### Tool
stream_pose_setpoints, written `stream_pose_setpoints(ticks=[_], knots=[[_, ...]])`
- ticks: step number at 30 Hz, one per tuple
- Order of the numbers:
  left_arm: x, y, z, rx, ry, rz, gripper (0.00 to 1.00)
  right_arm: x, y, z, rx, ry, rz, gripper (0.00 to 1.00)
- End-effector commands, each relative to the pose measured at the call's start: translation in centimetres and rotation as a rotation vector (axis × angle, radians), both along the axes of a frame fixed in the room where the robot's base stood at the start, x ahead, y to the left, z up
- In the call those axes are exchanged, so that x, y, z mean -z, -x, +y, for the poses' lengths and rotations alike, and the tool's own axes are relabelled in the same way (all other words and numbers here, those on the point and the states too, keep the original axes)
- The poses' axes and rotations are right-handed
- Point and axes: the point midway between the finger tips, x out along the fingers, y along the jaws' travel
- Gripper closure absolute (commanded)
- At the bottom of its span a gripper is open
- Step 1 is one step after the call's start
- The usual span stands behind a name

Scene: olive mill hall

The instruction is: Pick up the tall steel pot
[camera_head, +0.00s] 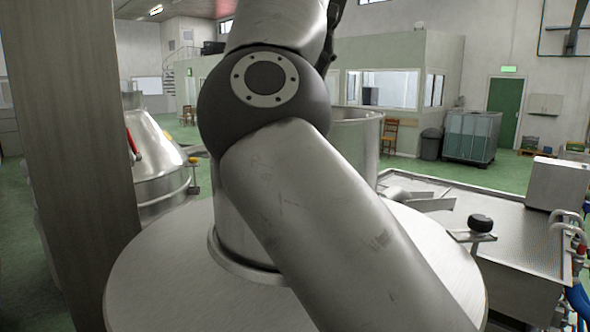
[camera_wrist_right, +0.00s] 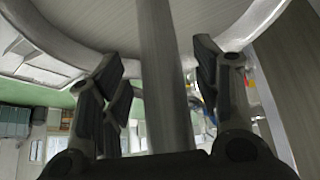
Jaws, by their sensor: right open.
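The tall steel pot (camera_head: 360,140) stands upright on a round steel table top (camera_head: 150,270) in the head view. My own arm crosses in front of it and hides most of its body. Part of its right rim and wall shows, and its lower left side and base show left of the arm. My right gripper (camera_wrist_right: 155,67) is open in the right wrist view. A straight grey steel bar or wall (camera_wrist_right: 163,75) runs between its fingers; I cannot tell whether it is part of the pot or whether the fingers touch it. My left gripper is not in view.
A broad pillar (camera_head: 75,150) stands close on the left. A conical steel vessel (camera_head: 160,155) is behind it. A low steel machine (camera_head: 430,200) stands at the right. A curved steel rim (camera_wrist_right: 60,62) fills the top of the wrist view. Green floor lies open behind.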

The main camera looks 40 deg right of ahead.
Motion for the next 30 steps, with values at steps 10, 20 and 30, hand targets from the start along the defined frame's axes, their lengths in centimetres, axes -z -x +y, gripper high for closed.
stream_pose_setpoints(ticks=[10,20,30], knots=[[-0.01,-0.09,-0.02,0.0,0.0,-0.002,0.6,-0.03,0.02,0.0,0.0,0.0,0.0,0.79],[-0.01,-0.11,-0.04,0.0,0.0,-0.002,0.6,-0.01,0.0,-0.04,0.001,-0.001,0.0,1.0],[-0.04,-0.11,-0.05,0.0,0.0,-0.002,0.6,-0.22,0.04,-0.05,0.001,0.003,-0.005,1.0]])
